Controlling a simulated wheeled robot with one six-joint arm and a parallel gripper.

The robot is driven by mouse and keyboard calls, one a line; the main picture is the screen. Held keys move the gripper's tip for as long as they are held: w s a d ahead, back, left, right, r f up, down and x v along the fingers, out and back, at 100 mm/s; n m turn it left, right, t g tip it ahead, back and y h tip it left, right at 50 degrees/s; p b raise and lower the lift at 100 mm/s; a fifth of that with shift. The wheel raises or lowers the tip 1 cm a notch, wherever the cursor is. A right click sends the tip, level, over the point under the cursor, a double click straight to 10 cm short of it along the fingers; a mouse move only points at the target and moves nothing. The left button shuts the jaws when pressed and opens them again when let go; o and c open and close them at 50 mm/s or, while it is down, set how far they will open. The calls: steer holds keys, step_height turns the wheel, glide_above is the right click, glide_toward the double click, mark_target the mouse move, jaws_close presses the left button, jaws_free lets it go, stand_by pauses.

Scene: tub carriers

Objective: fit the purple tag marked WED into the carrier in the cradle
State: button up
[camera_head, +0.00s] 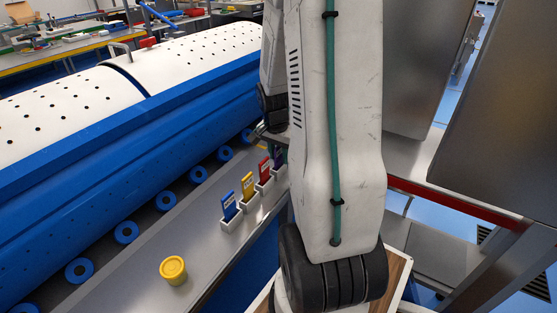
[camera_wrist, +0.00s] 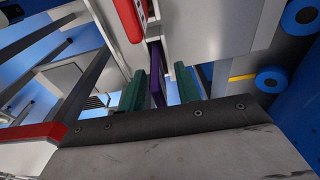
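The purple tag (camera_wrist: 157,75) stands between the two green fingers of my gripper (camera_wrist: 160,88) in the wrist view. A gap shows on each side of the tag, so the fingers are around it but apart from it. In the head view the purple tag (camera_head: 279,158) is at the far end of a row of tags, partly hidden by my arm. The marking WED cannot be read. I cannot pick out the carrier or its cradle in either view.
Blue (camera_head: 229,206), yellow (camera_head: 248,187) and red (camera_head: 264,170) tags stand in white holders on the grey ledge. The red tag (camera_wrist: 129,18) is close to my gripper. A yellow round tub (camera_head: 173,270) sits nearer on the ledge. A large blue-and-white machine (camera_head: 120,130) borders the left.

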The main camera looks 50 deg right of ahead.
steer(key=shift+c, duration=0.3)
jaws_close()
steer(key=shift+r, duration=0.2)
